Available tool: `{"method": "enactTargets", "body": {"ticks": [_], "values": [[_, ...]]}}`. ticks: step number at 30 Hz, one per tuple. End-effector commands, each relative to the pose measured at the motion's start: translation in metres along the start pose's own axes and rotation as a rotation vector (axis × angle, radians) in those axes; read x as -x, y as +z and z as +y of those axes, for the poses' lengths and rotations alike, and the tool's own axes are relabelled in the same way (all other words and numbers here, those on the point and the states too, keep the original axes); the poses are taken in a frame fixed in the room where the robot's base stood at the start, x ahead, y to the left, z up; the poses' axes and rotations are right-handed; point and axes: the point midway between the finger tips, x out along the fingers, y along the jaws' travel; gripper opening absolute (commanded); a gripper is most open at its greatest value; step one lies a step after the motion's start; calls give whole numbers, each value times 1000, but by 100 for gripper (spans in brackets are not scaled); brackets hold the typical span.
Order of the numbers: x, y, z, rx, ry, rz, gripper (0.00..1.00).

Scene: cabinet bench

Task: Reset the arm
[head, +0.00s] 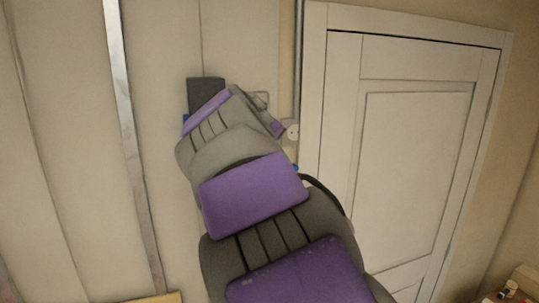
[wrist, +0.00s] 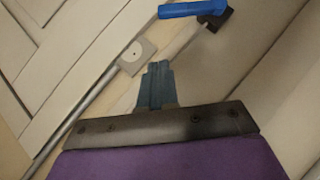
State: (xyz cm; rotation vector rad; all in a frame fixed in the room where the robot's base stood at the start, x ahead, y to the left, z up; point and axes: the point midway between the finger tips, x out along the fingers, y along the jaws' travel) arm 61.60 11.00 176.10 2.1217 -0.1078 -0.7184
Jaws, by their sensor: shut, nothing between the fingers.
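My gripper (wrist: 157,72) shows in the wrist view as a narrow blue-grey pair of fingers pressed together beyond the dark mounting plate. It is shut and nothing shows between the fingers. In the head view my grey and purple arm reaches up and away from the bottom centre, in front of the wall, and I cannot make out the fingers there. In the wrist view a blue handle (wrist: 192,9) on a dark mount lies beyond the fingertips, apart from them in the picture.
A white panelled door (head: 415,170) stands shut at the right of the head view. Pale wall panels (head: 70,140) with a metal strip (head: 130,130) fill the left. A small round fitting (head: 292,132) sits beside the door frame. Small unclear objects (head: 515,288) lie at bottom right.

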Motion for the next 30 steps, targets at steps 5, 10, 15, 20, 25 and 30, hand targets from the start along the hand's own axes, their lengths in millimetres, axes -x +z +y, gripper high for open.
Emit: {"method": "enactTargets", "body": {"ticks": [5, 10, 15, 20, 25, 30], "values": [[9, -2, -2, 2, 1, -1, 0], [10, -4, -5, 5, 2, -3, 0], [6, 3, -8, -1, -4, -14, 0], [-12, 62, -29, -47, -55, -104, 0], [-33, 171, -75, -145, -162, -264, 0], [-37, 271, -136, -243, -277, -420, 0]]}}
